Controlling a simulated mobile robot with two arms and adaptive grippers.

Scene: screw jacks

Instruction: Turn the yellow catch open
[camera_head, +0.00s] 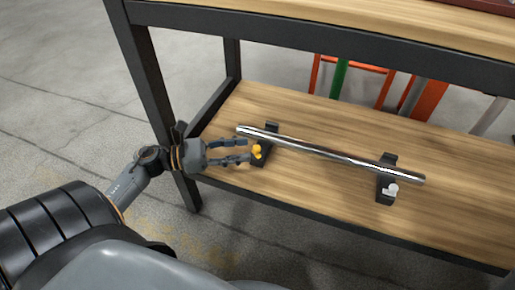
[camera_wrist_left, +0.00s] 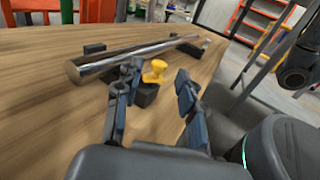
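The yellow catch (camera_head: 256,151) sits on the front of the left black holder (camera_head: 261,160) on the wooden shelf. A shiny metal rod (camera_head: 320,152) rests across this holder and a right black holder (camera_head: 386,180), which has a white catch (camera_head: 391,190). My left gripper (camera_head: 247,151) reaches in from the left with its fingers apart, its tips close to the yellow catch. In the left wrist view the yellow catch (camera_wrist_left: 154,71) shows between the open fingertips (camera_wrist_left: 160,76); I cannot tell whether they touch it. My right gripper is not identifiable in either view.
The shelf (camera_head: 320,195) has a dark metal frame, with a post (camera_head: 150,95) close behind my left arm. Orange and green parts stand behind. The shelf board in front of the rod is clear.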

